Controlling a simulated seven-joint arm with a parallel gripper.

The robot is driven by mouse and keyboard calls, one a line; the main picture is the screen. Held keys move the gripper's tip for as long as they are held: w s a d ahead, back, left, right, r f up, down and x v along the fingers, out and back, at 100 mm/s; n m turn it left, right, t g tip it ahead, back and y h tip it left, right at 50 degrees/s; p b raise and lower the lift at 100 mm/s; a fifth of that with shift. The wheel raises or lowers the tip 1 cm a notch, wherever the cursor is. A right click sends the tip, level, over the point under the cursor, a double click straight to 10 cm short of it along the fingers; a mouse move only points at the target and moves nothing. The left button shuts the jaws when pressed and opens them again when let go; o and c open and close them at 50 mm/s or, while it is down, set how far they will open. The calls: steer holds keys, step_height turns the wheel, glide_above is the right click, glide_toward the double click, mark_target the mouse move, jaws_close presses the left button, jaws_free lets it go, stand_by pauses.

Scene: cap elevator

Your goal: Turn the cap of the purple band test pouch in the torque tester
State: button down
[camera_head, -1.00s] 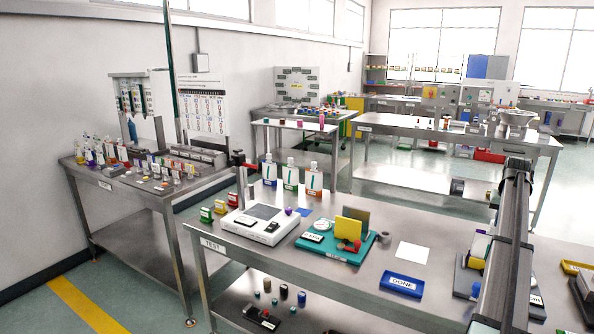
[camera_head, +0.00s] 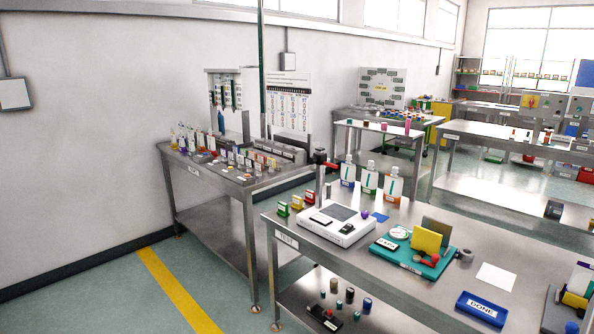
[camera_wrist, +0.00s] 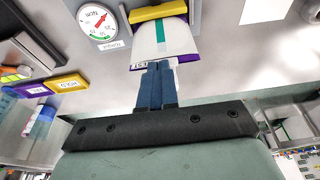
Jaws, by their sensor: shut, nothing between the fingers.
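In the wrist view the pouch (camera_wrist: 160,40) is white with a teal stripe and purple edges. A yellow jaw (camera_wrist: 158,11) lies across it beside a grey body, the torque tester (camera_wrist: 122,50), which carries a round dial. My gripper (camera_wrist: 157,66) has its blue fingers together, with nothing seen between them. The fingertips overlap the labelled end of the pouch in the picture. They hide the cap, and I cannot tell whether they touch it. In the head view a white pouch (camera_head: 581,278) with yellow beside it shows at the right edge, partly cut off. My gripper is not clearly seen there.
The bench holds a white device with a screen (camera_head: 337,222), a teal fixture (camera_head: 412,260), a blue DONE tray (camera_head: 482,308) and several banded pouches standing behind. A white sheet (camera_head: 496,277) lies flat. Yellow and purple holders (camera_wrist: 65,84) sit left in the wrist view.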

steer(key=shift+w+d, duration=0.25)
steer(key=shift+w, duration=0.1)
stand_by(0.7)
steer(key=shift+w+a, duration=0.1)
stand_by(0.7)
steer(key=shift+a, duration=0.15)
step_height(320, 180, up, 6)
steer(key=shift+s+a, duration=0.15)
steer(key=shift+s, duration=0.15)
stand_by(0.7)
